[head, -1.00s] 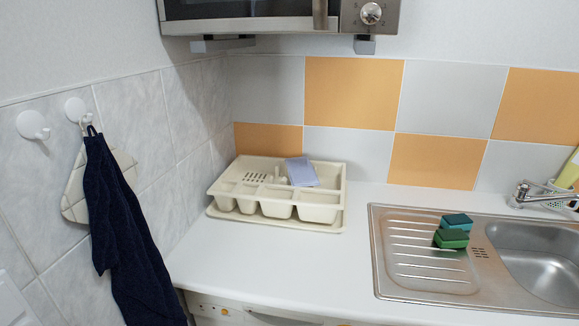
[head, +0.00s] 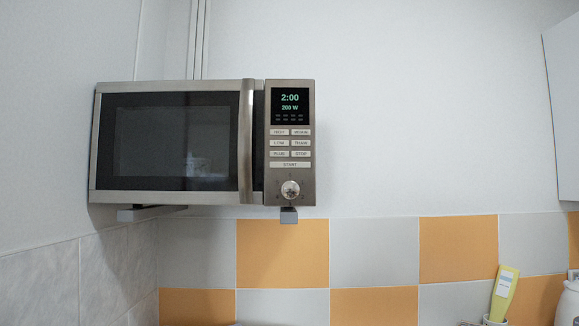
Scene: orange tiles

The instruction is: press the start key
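The microwave (head: 175,148) is mounted on the wall on brackets, left of centre in the head view. Its door is closed, with a vertical handle (head: 246,142) at the right of the door. The control panel (head: 312,150) is to the right of the handle. Its display (head: 289,104) reads 2:00 and 200 W. The start key (head: 290,165) is the wide key below the rows of smaller keys and above the round knob (head: 290,190). Neither of my grippers is in view.
Orange and white tiles (head: 283,253) cover the wall below. A cabinet edge (head: 565,110) is at the far right. The space in front of the panel looks clear.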

